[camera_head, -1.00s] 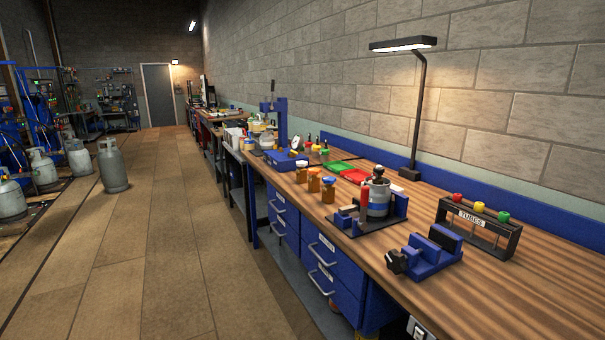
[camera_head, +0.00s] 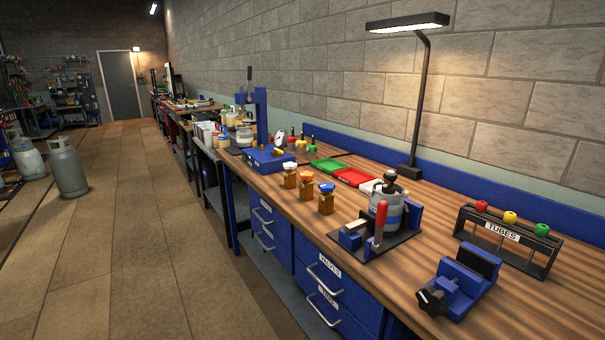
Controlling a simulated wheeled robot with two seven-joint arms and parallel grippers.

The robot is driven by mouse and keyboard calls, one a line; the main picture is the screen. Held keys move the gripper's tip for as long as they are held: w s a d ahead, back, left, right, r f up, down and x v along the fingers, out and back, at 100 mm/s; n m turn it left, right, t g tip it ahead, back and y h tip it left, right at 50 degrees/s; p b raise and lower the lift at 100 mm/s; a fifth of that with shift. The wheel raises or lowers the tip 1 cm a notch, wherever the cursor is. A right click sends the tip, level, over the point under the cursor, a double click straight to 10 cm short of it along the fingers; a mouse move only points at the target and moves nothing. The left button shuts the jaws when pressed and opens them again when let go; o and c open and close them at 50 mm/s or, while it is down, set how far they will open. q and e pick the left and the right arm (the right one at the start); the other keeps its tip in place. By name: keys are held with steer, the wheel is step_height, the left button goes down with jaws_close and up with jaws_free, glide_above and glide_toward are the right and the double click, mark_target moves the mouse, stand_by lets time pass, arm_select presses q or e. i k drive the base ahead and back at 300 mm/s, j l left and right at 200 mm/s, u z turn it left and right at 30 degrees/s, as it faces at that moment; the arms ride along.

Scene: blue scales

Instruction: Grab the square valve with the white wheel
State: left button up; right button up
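Neither of my grippers is in view.
The wooden bench (camera_head: 420,262) runs along the wall. On it are a blue vise (camera_head: 466,284), a "TUBES" rack (camera_head: 508,236), a grey canister fixture (camera_head: 385,214), green (camera_head: 328,165) and red (camera_head: 353,177) trays and a lamp (camera_head: 420,100).

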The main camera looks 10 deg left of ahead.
mark_target(290, 176)
steer(key=i+j+z, duration=0.25)
steer(key=i+j, duration=0.25)
steer(key=i+j+z, duration=0.15)
steer(key=j, duration=0.3)
steer(key=i+j+z, duration=0.3)
steer(key=i+j, duration=0.15)
steer(key=j, duration=0.25)
